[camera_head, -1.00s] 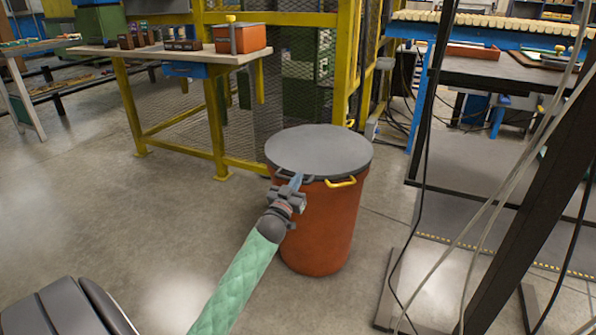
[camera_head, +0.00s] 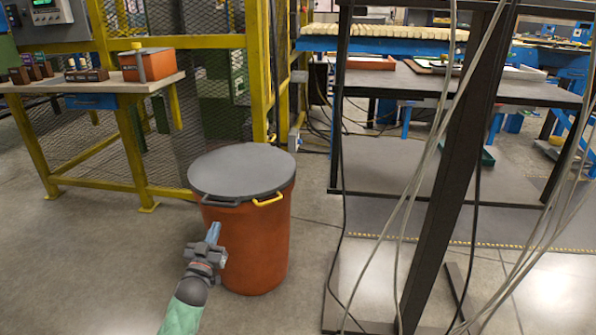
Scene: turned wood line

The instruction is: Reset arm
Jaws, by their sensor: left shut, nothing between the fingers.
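My left arm, in a green sleeve, comes in from the bottom left of the head view. My left gripper (camera_head: 213,232) is shut and empty, in front of the left side of an orange-red bin (camera_head: 262,240). I cannot tell whether it touches the bin. The bin stands on the floor with a grey lid (camera_head: 243,170) on top and a yellow handle (camera_head: 268,199) at its rim. My right gripper is not in view.
A yellow-legged table (camera_head: 110,83) with an orange box (camera_head: 155,64) stands at the left by a yellow mesh fence. A dark metal frame (camera_head: 450,170) with hanging cables rises at the right. Grey floor (camera_head: 80,255) is clear at the lower left.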

